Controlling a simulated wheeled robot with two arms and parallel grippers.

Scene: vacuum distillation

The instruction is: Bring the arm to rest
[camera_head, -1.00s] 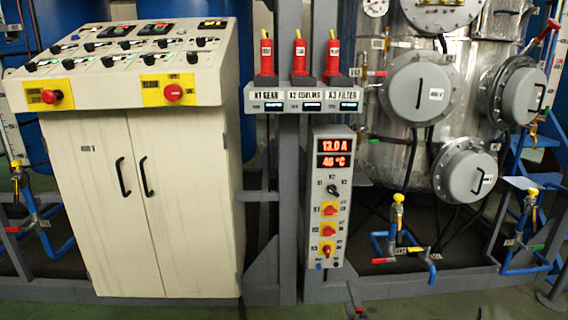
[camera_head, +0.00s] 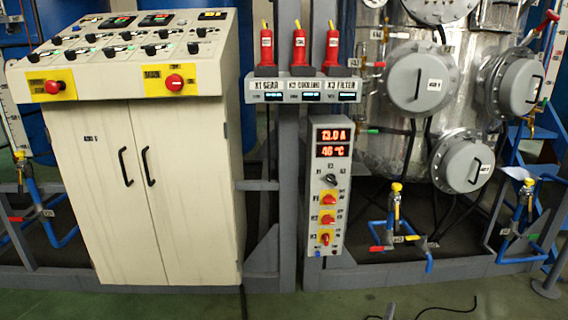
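A small grey piece (camera_head: 390,311) and a thin black curved cable (camera_head: 450,308) show at the bottom edge, right of the middle. I cannot tell whether they belong to my arm or lie on the floor. No arm is seen touching the equipment.
A beige control cabinet (camera_head: 165,190) with red buttons stands at left. Three red plugs sit in a labelled socket strip (camera_head: 304,88). Below it is a switch box (camera_head: 329,170) reading 13.0 A and 46 °C. A metal tank (camera_head: 385,150) and blue pipes stand right. Green floor in front looks mostly clear.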

